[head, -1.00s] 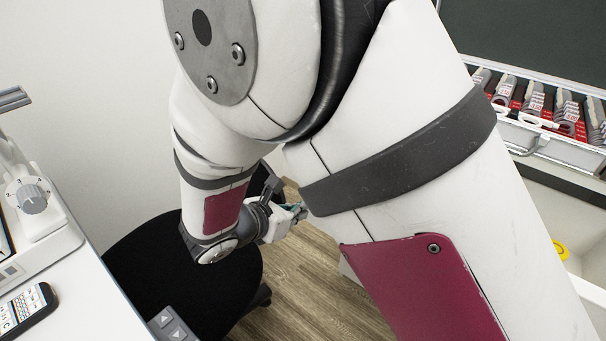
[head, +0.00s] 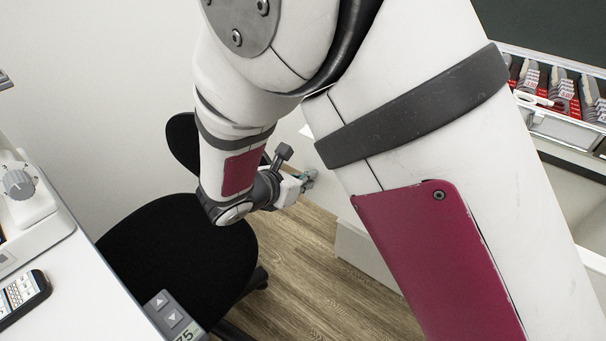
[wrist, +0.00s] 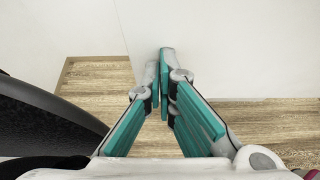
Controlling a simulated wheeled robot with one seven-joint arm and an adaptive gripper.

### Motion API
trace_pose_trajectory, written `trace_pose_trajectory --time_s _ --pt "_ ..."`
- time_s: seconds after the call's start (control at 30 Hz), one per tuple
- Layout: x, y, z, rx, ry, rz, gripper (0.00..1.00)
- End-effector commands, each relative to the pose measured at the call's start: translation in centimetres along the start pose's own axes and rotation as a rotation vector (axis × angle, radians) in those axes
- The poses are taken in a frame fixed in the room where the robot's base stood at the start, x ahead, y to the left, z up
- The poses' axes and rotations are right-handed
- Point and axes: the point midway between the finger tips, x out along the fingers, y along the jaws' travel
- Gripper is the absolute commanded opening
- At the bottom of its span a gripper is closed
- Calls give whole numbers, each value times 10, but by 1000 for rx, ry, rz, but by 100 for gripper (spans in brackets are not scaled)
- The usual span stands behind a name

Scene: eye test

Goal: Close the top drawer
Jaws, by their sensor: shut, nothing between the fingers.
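My gripper (head: 309,179) shows small beyond my forearm in the head view, beside the white cabinet (head: 365,254), most of which my arm hides. In the wrist view its teal-padded fingers (wrist: 161,78) are together with nothing between them. They point toward a plain white panel (wrist: 235,45); I cannot tell whether they touch it, or whether it is a drawer front. At the right of the head view, a pale recess (head: 566,195) below the lens case looks like an open top drawer. My arm covers most of it.
A black round stool seat (head: 180,255) stands left of my gripper, with a dark backrest behind. A white desk (head: 75,290) with a phone (head: 24,298) is at the left. A lens case (head: 562,125) lies at the right. Wood floor (head: 305,280) is clear between stool and cabinet.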

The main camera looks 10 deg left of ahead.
Motion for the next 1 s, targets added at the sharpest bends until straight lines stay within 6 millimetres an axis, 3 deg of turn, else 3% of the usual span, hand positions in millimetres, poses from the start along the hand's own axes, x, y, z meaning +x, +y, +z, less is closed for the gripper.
trace_pose_trajectory --time_s 1.0 --pt "161 -1 92 1 0 -2 0"
